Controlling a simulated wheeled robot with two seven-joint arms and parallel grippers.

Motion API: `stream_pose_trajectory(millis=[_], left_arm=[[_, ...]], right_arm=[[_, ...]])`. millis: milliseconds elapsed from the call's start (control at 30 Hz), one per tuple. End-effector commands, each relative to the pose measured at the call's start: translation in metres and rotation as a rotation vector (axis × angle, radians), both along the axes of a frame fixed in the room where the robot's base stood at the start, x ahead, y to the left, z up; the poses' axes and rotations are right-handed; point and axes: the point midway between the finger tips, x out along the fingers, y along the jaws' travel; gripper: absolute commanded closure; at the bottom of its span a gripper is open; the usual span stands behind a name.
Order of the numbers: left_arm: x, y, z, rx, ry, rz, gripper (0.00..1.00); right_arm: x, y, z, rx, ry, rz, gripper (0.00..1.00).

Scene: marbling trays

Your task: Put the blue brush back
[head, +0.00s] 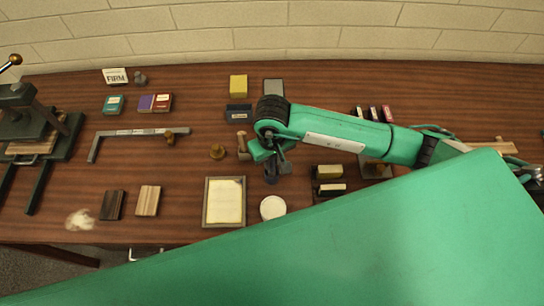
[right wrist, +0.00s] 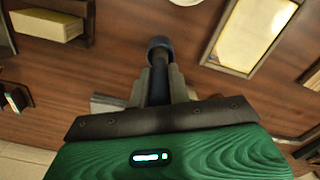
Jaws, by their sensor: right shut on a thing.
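My right gripper (head: 272,160) hangs over the middle of the table, to the right of a small tan upright piece (head: 243,148). In the right wrist view its fingers (right wrist: 158,95) are shut on the dark shaft of the blue brush (right wrist: 158,48). The brush's dark blue round end points away from the gripper; it shows small and dark below the gripper in the head view (head: 270,179). The gap between brush and table is hard to judge. My left gripper is not in view.
A framed tray with a cream sheet (head: 207,204) and a white round dish (head: 272,207) lie in front. Dark holders with pale blocks (head: 327,171) stand right. A dark labelled box (head: 238,115) and yellow block (head: 238,84) stand behind. A metal square (head: 140,132) lies left.

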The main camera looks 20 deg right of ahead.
Motion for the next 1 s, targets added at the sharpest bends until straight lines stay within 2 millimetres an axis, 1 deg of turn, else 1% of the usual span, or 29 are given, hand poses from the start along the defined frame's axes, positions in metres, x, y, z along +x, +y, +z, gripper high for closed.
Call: stream_pose_trajectory(millis=[100,267,433,467,500,567,833,967,1000], left_arm=[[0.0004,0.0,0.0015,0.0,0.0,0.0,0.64],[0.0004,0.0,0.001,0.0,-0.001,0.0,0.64],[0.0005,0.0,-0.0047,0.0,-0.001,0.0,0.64],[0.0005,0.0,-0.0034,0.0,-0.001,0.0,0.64],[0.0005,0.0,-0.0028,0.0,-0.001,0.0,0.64],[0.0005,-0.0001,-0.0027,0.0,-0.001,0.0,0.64],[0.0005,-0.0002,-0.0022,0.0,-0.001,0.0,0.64],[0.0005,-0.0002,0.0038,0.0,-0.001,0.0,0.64],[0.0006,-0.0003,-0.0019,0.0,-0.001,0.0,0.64]], right_arm=[[0.0002,0.0002,-0.0036,0.0,-0.002,0.001,1.0],[0.0003,0.0003,-0.0036,0.0,-0.002,0.001,1.0],[0.0004,0.0003,-0.0076,0.001,-0.003,0.001,1.0],[0.0003,0.0004,-0.0064,0.0,-0.002,0.001,0.78],[0.0002,0.0003,-0.0058,0.001,-0.002,0.001,0.7],[0.0002,0.0003,-0.0058,0.001,-0.002,0.001,0.6],[0.0002,0.0003,-0.0053,0.001,-0.002,0.001,0.6],[0.0001,0.0003,-0.0008,0.001,-0.001,0.001,0.6],[0.0013,0.0005,-0.0001,0.002,-0.005,0.001,0.6]])
